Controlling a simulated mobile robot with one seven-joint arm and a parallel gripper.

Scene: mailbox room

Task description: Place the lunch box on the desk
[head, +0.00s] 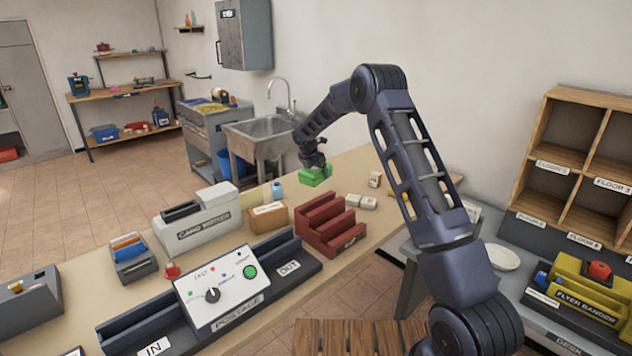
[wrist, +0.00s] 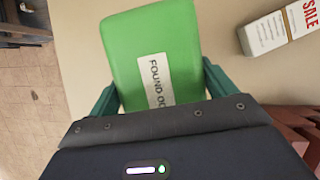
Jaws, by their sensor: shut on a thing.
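The lunch box (head: 316,176) is a green box at the far end of the long beige counter. In the wrist view the green box (wrist: 160,45) fills the upper middle, with a white label starting "FOUND". My gripper (head: 314,163) is above it in the head view. Its teal fingers stand at both sides of the box in the wrist view, shut on it. I cannot tell whether the box touches the counter or hangs just above it. The grey desk (head: 512,283), with a "DESK" label, is at the lower right, away from the gripper.
On the desk are a white plate (head: 503,256), a yellow flyer bander (head: 590,288) and wooden pigeonholes (head: 566,162). The counter holds a red stepped rack (head: 326,222), a postage machine (head: 228,290) and small cartons (head: 361,201). A wooden stool (head: 350,335) stands between counter and desk.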

